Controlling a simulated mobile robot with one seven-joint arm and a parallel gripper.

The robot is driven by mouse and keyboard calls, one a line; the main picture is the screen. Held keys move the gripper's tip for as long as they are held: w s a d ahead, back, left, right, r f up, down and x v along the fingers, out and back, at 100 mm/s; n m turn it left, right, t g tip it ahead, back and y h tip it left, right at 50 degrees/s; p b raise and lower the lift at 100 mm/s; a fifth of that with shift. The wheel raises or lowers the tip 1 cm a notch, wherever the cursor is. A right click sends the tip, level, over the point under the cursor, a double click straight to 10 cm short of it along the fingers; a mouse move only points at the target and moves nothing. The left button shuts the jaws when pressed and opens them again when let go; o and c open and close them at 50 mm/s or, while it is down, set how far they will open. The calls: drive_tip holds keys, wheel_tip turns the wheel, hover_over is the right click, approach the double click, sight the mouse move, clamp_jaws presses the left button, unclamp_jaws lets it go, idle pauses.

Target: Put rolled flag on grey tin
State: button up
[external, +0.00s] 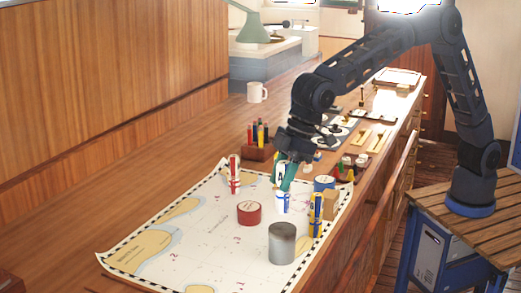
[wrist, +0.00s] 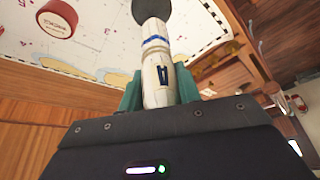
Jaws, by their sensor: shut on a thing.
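The rolled flag (wrist: 155,70) is white with blue bands and a dark blue mark. My gripper (external: 287,178) has teal fingers shut on it. In the external view the flag's lower part (external: 283,203) shows below the fingers, roughly upright. I cannot tell whether it touches the chart. The grey tin (external: 282,243) stands upright on the chart, nearer the camera than the flag, with nothing seen on it. In the wrist view a dark round shape at the top edge, past the flag's far end, is probably this tin, partly cut off.
A red tin (external: 249,214) stands left of the grey tin. A yellow-and-blue roll (external: 316,213), a small tan box (external: 331,205) and a blue tin (external: 324,183) stand to the right. A red-and-white roll (external: 234,174) stands behind. The chart's left side (external: 190,235) is clear.

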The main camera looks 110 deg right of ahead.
sight(276, 209)
drive_tip(key=shift+f, duration=2.3)
drive_tip(key=shift+f, duration=0.1)
drive_tip(key=o, duration=1)
